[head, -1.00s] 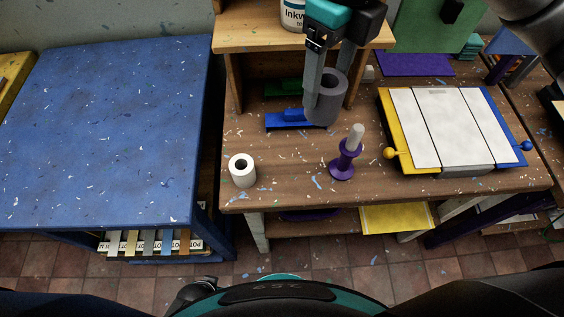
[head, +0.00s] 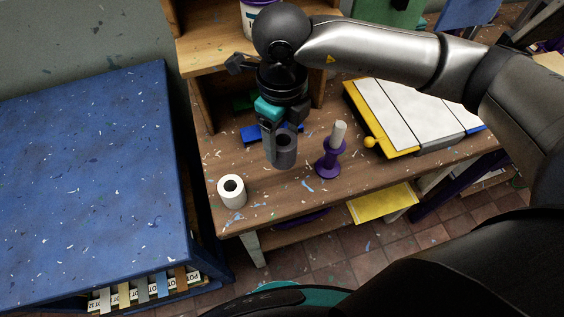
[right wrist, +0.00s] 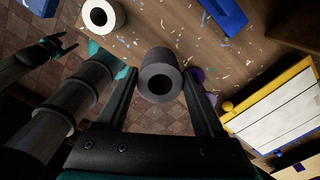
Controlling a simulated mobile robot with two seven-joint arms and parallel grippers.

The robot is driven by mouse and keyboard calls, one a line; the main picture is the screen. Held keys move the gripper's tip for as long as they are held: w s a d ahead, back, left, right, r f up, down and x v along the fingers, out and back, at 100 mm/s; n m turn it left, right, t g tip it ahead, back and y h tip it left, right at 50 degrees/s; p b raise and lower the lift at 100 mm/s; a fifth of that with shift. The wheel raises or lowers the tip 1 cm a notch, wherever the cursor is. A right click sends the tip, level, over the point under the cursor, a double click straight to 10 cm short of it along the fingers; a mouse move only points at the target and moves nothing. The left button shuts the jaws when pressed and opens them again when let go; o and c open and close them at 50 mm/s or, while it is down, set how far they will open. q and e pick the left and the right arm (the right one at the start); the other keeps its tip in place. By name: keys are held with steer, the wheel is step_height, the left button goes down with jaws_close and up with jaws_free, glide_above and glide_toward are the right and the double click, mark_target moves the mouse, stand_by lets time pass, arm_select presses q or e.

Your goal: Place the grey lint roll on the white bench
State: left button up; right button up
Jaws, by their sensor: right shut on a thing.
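The grey lint roll (head: 284,158) is a short upright cylinder with a dark hole. My right gripper (head: 280,142) is shut on it and holds it above the wooden workbench (head: 262,207). In the right wrist view the grey roll (right wrist: 158,58) sits between the two fingers (right wrist: 162,82), its hole facing the camera. My left gripper (right wrist: 66,43) shows small in the right wrist view, with its fingers apart and nothing between them; the head view does not show it. I see no white bench in these frames.
A white roll (head: 232,191) stands on the workbench's left corner. A purple stand with a pale rod (head: 328,160) is close to the right of the held roll. A yellow-edged white panelled screen (head: 408,118) lies further right. A blue table (head: 85,180) stands left, mostly bare.

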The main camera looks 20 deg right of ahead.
steer(key=shift+f+b, duration=0.3)
steer(key=shift+f, duration=4.5)
steer(key=o, duration=1.6)
steer(key=shift+c, duration=0.2)
step_height(320, 180, up, 12)
steer(key=shift+r, duration=0.15)
